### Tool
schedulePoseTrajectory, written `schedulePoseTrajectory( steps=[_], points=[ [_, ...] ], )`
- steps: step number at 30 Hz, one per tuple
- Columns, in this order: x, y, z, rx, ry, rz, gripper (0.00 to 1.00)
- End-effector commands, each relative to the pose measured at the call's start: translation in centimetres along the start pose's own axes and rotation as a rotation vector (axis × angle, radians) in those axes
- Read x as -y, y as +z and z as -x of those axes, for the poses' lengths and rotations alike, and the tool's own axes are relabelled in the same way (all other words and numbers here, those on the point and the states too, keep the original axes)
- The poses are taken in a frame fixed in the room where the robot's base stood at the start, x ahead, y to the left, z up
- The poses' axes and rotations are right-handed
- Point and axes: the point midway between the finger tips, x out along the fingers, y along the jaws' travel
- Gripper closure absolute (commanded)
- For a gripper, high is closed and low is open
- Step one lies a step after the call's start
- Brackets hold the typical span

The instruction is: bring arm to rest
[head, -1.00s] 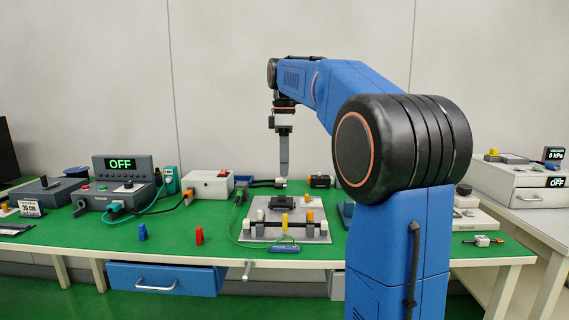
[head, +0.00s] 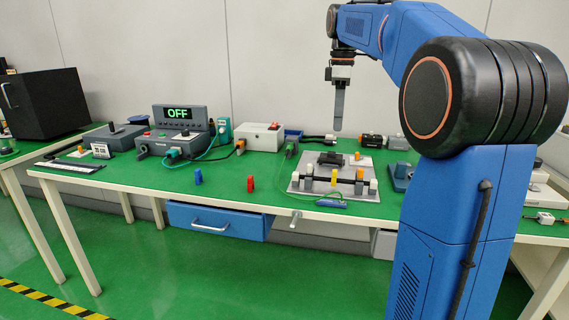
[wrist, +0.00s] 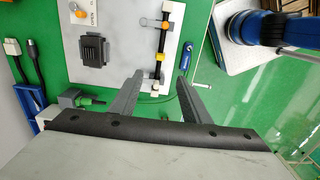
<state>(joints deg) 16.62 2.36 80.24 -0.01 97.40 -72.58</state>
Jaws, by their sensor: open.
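My blue arm stands at the right of the head view, bent at its big black joint. My gripper (head: 339,125) hangs from its end, fingers pointing down, above the green bench (head: 120,178). In the wrist view my gripper (wrist: 160,80) shows two grey fingers spread apart with nothing between them. Below the fingers is a light grey plate (head: 298,186) with a black block (head: 331,159) and a dark bar with yellow and white parts (head: 334,176). The plate also shows in the wrist view (wrist: 123,59). The gripper appears clear of them.
A control box with an "OFF" display (head: 180,113), a white box with a red switch (head: 258,136), and a blue peg (head: 198,176) and red peg (head: 250,184) stand on the bench. A black cabinet (head: 48,103) is at far left. A blue drawer (head: 215,221) hangs beneath.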

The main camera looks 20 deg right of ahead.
Motion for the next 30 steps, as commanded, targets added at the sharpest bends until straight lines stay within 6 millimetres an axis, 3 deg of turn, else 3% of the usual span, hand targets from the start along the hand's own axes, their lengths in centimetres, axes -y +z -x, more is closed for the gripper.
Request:
schedulePoseTrajectory(
  steps=[5,8,20,30],
  points=[
    [0.4,-0.1,-0.1,-0.001,0.004,-0.009,0.57],
    [1.8,-0.2,-0.4,-0.006,0.018,-0.04,0.57],
    [12.8,-0.5,-5.3,-0.075,0.119,-0.324,0.57],
    [22.1,0.6,-12.2,-0.176,0.181,-0.578,0.57]
  ],
)
